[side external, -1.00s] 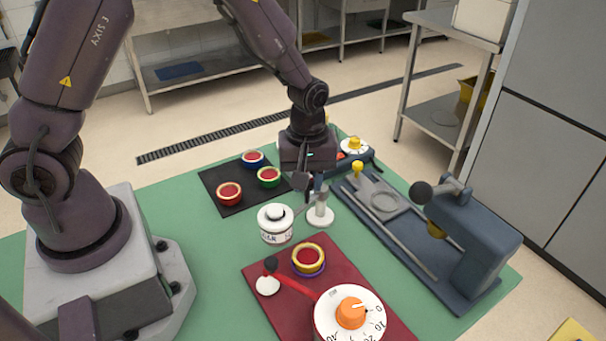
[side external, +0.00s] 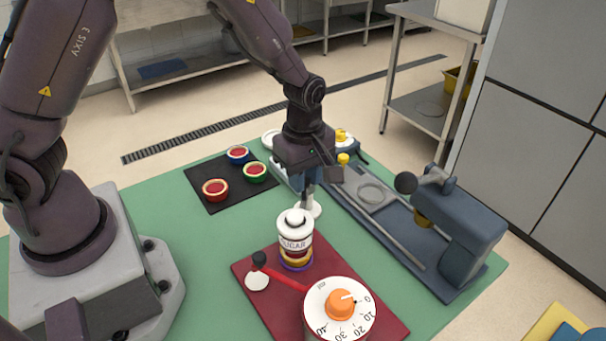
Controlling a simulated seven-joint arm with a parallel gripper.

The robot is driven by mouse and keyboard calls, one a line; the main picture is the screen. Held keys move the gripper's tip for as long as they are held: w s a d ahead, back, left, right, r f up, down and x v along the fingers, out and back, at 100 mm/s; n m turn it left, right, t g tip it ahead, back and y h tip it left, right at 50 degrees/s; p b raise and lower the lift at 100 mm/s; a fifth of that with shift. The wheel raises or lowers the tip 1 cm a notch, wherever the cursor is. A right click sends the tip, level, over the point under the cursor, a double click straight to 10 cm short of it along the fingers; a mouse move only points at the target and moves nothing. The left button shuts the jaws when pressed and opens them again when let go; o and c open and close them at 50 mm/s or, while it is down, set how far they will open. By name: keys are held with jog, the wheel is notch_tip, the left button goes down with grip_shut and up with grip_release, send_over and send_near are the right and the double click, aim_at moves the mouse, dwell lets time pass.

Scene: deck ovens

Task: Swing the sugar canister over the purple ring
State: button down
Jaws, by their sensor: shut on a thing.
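The white sugar canister (side external: 295,236), with a lid knob and a "SUGAR" label, is upright in the middle. It hides the back of the gold-rimmed pot (side external: 297,257) and stands in line with the purple ring (side external: 297,266) under that pot. From this one view I cannot tell how exactly it is centred. A white post (side external: 314,209) stands just behind the canister; the arm joining them is now mostly hidden. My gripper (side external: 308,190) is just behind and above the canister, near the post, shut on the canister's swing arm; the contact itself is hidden.
A red board (side external: 258,296) carries the pot, a red lever (side external: 283,281) with a white disc, and a white timer with an orange knob (side external: 341,303). A black mat (side external: 207,196) with several red-filled pots is behind left. A blue-grey machine (side external: 455,220) stands right.

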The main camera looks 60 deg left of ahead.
jog(key=c, duration=0.9)
grip_release()
jog(key=shift+c, duration=0.2)
notch_tip(320, 180, up, 13)
